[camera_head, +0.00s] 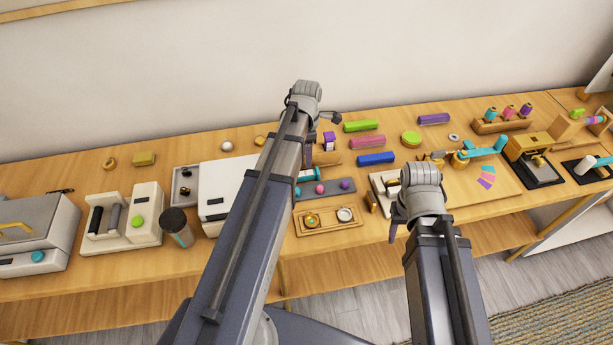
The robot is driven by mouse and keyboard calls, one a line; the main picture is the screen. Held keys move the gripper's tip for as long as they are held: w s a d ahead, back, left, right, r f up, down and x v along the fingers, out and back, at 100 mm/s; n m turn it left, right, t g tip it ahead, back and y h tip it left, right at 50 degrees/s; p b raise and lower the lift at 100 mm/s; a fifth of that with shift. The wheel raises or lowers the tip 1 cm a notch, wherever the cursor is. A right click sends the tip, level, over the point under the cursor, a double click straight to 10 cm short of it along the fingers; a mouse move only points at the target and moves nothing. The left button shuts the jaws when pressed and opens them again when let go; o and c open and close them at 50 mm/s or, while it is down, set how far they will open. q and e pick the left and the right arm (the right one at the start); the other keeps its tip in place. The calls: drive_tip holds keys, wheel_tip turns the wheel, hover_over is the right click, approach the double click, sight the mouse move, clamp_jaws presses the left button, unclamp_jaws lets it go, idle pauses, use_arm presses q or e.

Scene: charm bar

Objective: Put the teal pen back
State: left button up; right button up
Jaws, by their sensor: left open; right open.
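A slim teal piece (604,161) lies at the right edge of the bench, beside a white cylinder, and looks like the teal pen; it is too small to be sure. A wooden holder (562,129) stands behind it, with small coloured pieces, one partly teal, to its right. My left gripper (308,153) hangs over the middle of the bench, mostly hidden behind its own arm. My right gripper (394,228) hangs near the bench's front edge, partly hidden by its wrist. Both are open, and I see nothing held. Both are well left of the teal piece.
A wooden tray (343,229) with small parts lies between my arms. Coloured bars, a green one (361,125) and a blue one (376,158) among them, lie behind. A spool rack (502,126) and a black-based press (532,160) stand right. A dark cup (176,225) stands left.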

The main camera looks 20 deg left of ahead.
sight(307, 173)
use_arm(q)
drive_tip(key=shift+s+f+b, duration=0.1)
drive_tip(key=shift+f+b, duration=3.75)
drive_tip(key=shift+f, duration=0.15)
drive_tip(key=shift+r, duration=0.1)
clamp_jaws()
